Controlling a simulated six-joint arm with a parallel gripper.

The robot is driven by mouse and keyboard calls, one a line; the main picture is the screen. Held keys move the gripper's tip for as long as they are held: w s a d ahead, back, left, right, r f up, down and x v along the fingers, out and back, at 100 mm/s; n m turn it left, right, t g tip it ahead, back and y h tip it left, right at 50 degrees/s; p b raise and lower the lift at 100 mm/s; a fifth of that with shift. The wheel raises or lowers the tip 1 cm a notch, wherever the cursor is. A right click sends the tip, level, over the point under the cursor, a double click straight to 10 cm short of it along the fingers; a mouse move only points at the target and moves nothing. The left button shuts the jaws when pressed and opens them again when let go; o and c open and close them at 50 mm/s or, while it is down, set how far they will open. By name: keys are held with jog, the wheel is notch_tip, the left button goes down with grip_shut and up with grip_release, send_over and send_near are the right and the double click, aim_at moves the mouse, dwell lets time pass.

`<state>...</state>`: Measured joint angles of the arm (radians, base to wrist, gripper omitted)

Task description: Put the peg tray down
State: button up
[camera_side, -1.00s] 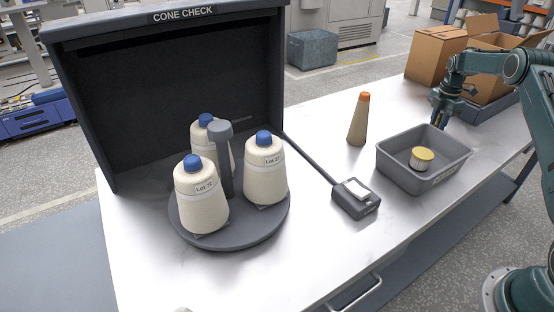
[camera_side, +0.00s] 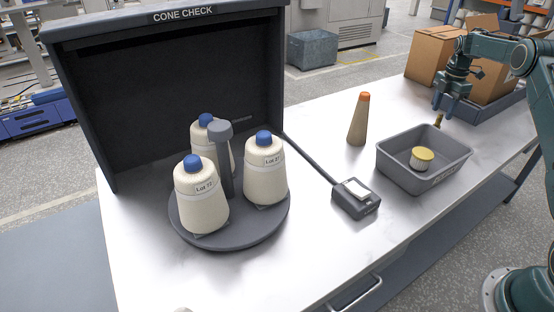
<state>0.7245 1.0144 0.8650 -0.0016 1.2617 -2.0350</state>
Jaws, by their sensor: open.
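A round dark grey tray (camera_side: 236,236) with a knobbed centre post (camera_side: 224,165) rests flat on the white table, in front of the dark booth. It bears three cream cones with blue tips: a front left cone (camera_side: 201,203), a right cone (camera_side: 265,178) and a rear cone (camera_side: 201,142) partly hidden. My gripper (camera_side: 452,108) is far to the right, raised above the table behind the grey bin. It points down, open and empty, well apart from the round tray.
A dark box device (camera_side: 355,205) lies nearer. Cardboard boxes (camera_side: 433,55) stand at the back right. The table's front middle is clear.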

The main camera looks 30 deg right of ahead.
notch_tip(320, 180, up, 6)
jog(key=shift+r, duration=0.25)
dwell(0.6)
jog(key=shift+a+r, duration=0.2)
jog(key=s+a+r+m+t+h, duration=0.15)
jog(key=a+r+m, duration=0.35)
jog(key=a+r, duration=1.15)
jog(key=s+a+r+m+t, duration=0.1)
jog(key=s+a+m, duration=0.1)
jog(key=s+a, duration=0.4)
jog(key=s+a+r+m+t, duration=0.1)
jog(key=s+a+m, duration=0.15)
jog(key=a, duration=0.55)
jog(key=s+a+f+m, duration=0.1)
jog(key=s+a+f, duration=0.1)
jog(key=s, duration=0.4)
jog(key=s+a+f+m+t+y, duration=0.1)
jog(key=s+a+f+m, duration=0.1)
jog(key=s+a, duration=0.3)
jog(key=s+a+f+m+t, duration=0.1)
jog(key=s+a+f+m, duration=0.1)
jog(key=s, duration=0.6)
jog(key=shift+s+a+f, duration=0.35)
jog(key=shift+a+f, duration=0.2)
jog(key=shift+a, duration=0.5)
